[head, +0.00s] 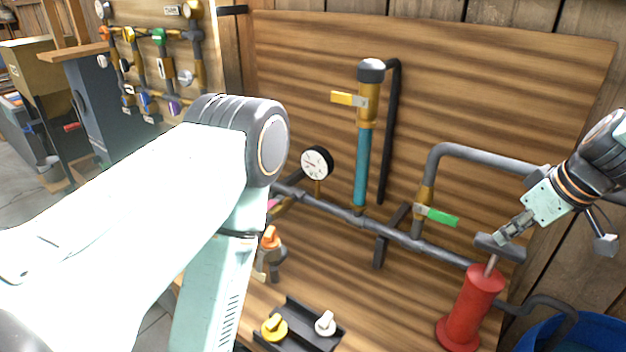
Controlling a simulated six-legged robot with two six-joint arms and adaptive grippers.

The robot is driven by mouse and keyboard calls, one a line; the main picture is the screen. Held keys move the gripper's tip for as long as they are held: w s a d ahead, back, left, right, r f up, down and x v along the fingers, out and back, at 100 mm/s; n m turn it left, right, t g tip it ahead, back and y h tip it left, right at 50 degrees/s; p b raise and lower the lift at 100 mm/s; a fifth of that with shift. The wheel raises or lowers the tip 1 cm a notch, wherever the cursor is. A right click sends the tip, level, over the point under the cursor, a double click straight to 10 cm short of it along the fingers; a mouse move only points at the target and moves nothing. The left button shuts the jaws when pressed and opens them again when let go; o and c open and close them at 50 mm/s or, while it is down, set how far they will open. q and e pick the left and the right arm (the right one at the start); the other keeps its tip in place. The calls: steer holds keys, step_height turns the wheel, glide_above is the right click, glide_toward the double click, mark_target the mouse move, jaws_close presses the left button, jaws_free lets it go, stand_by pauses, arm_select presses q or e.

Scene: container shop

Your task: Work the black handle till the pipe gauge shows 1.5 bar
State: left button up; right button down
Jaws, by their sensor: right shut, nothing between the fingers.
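The black handle (505,248) is the crossbar on top of a thin rod that rises from a red hand pump (470,305) at the lower right. The rod shows a short length above the pump. My right gripper (507,236) is shut and empty, its tips down at the handle's top; I cannot tell whether they touch it. The pipe gauge (315,162), with a white dial and black rim, stands on the grey pipe left of centre. Its needle is too small to read. My left arm crosses the left side; its gripper is out of view.
A green-handled valve (437,215) and a yellow-handled valve (349,99) sit on the pipework. A black tray (290,308) holds a yellow knob and a white knob. A blue tub (590,334) stands at the lower right. A wooden panel (480,80) backs the pipes.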

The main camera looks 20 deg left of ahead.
mark_target(506, 247)
steer(key=shift+s+f+b, duration=0.1)
steer(key=shift+f+b, duration=1.55)
steer(key=shift+f, duration=0.55)
step_height(506, 247, up, 6)
steer(key=p, duration=0.4)
steer(key=shift+r+p, duration=0.2)
steer(key=shift+p, duration=0.1)
steer(key=shift+f, duration=0.1)
steer(key=shift+f+b, duration=2.65)
steer(key=shift+f, duration=0.35)
steer(key=shift+r+p, duration=2.2)
steer(key=shift+r, duration=0.85)
steer(key=shift+f, duration=0.1)
